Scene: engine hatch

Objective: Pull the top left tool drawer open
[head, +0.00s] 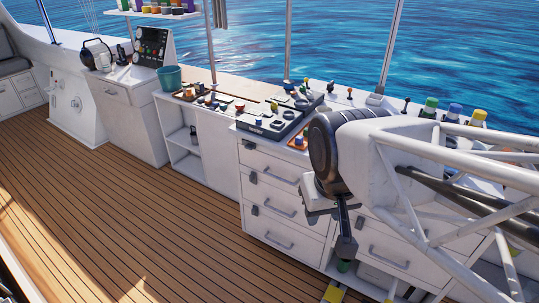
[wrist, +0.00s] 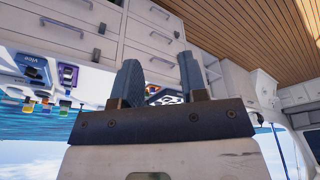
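The top left tool drawer (head: 264,164) is the uppermost white front in the left column of the cabinet in the head view. It has a grey bar handle (head: 285,180) and looks shut and flush. In the tilted, upside-down wrist view, a drawer handle that seems to be the same one shows beyond the fingers (wrist: 161,64). My gripper (head: 345,247) hangs to the right of this drawer, in front of the right column, apart from the handle. In the wrist view its two fingers (wrist: 158,78) are spread with nothing held between them.
More drawers (head: 283,236) lie below in the left column, with dark latches at their edges. A right column (head: 390,255) is partly hidden by my arm. The worktop carries a console (head: 268,127) and small coloured items. The wooden deck (head: 150,210) in front is clear.

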